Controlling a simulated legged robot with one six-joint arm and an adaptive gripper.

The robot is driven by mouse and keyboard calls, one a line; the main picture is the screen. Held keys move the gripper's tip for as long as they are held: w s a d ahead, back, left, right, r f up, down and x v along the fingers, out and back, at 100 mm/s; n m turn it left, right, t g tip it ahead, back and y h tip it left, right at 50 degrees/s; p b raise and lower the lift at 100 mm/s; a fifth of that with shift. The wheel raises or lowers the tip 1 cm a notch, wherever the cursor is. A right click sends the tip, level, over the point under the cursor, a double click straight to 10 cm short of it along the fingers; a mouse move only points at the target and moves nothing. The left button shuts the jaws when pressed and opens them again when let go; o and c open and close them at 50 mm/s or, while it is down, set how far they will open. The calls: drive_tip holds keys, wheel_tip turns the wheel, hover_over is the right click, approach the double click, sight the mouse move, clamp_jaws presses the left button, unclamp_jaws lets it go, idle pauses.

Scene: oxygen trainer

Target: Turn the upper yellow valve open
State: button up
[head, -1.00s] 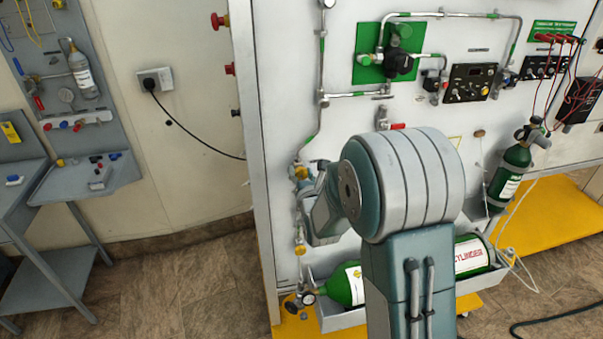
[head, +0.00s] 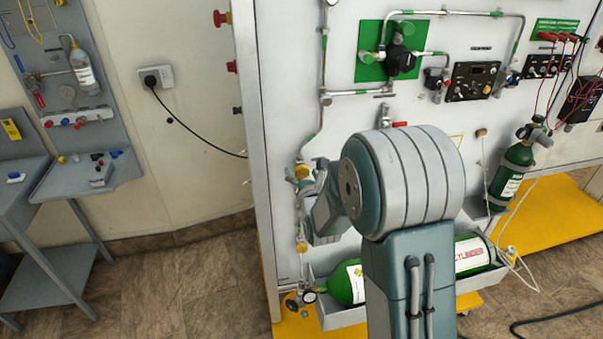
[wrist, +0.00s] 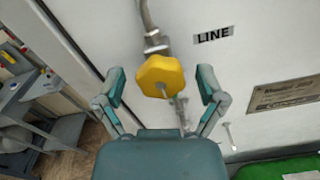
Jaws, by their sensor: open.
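The upper yellow valve (wrist: 160,77) is a lobed knob on a metal pipe fitting on the white panel. In the wrist view it sits between the two open fingers of my gripper (wrist: 160,90), with a gap on each side. In the head view the upper valve (head: 302,172) shows at the panel's left side, with my gripper (head: 312,170) right beside it and partly hidden by my arm. The lower yellow valve (head: 301,247) is below on the same pipe line.
A green cylinder (head: 348,285) lies in a grey tray at the panel's foot, with a gauge (head: 309,296) at its left end. A "LINE" label (wrist: 213,36) is right of the valve. A workbench (head: 88,172) stands at left. The floor between is clear.

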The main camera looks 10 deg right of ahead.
drive_tip(key=shift+s+r, duration=0.1)
drive_tip(key=s, duration=1.1)
drive_tip(key=shift+s, duration=0.4)
drive_tip(key=s+r+m+g, duration=0.4)
drive_tip(key=s+m+g, duration=0.2)
drive_tip(key=s+m, duration=0.6)
drive_tip(key=s+r+m+g, duration=0.4)
drive_tip(key=s+m, duration=0.8)
drive_tip(key=m, duration=0.9)
drive_tip(key=shift+g, duration=1.2)
